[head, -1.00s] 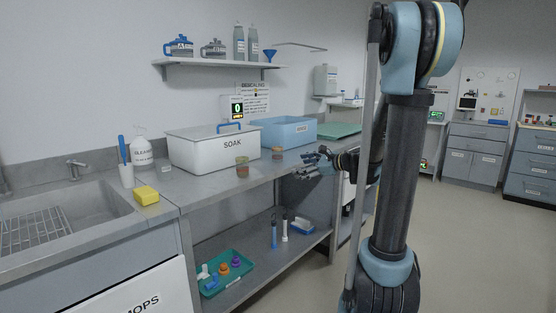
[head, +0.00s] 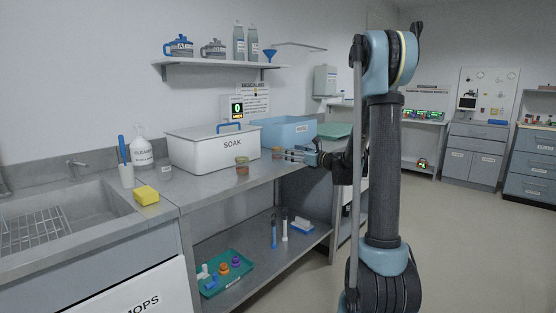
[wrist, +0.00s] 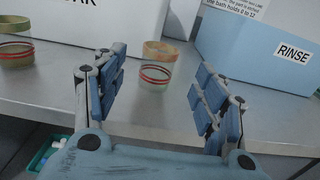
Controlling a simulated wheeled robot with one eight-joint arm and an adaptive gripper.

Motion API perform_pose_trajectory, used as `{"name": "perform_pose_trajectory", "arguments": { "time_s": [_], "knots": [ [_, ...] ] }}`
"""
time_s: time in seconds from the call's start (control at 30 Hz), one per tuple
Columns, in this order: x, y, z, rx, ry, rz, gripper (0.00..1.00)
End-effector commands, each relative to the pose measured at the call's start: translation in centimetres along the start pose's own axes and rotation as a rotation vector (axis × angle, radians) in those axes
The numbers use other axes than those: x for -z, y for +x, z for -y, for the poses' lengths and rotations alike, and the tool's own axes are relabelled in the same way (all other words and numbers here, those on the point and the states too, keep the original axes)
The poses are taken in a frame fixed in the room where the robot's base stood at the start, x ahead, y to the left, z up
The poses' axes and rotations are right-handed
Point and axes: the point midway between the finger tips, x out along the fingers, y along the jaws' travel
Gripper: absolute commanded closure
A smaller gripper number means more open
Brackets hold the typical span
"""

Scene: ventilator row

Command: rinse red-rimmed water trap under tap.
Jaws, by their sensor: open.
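A clear water trap (wrist: 156,77) with an orange-brown upper rim and red bands lower down stands on the steel counter, between and beyond my fingertips in the wrist view. In the head view it is the right one of two traps (head: 277,153), just left of my fingers. My gripper (head: 297,154) is open and empty, level over the counter's front edge; both fingers show in the wrist view (wrist: 158,88). A second trap (head: 242,166) with an olive-yellow rim and reddish lower part stands to the left. The tap (head: 77,168) is at the sink (head: 105,215), far left.
A white SOAK box (head: 200,152) and a blue RINSE bin (head: 285,131) stand behind the traps. A yellow sponge (head: 146,195), a cup (head: 126,176) and a cleaner bottle (head: 141,152) are near the sink. A teal tray (head: 225,284) lies on the lower shelf.

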Motion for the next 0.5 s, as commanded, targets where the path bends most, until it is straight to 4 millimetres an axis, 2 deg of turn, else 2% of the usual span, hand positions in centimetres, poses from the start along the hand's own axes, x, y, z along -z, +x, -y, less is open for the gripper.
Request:
{"name": "perform_pose_trajectory", "arguments": {
  "time_s": [0.03,0.2,0.5],
  "knots": [
    [0.0,1.0,-0.1,-0.003,0.000,0.000,0.35],
    [0.0,3.4,-0.1,-0.003,-0.001,0.000,0.35],
    [0.1,4.9,0.0,-0.001,-0.001,0.000,0.35]
  ]
}}
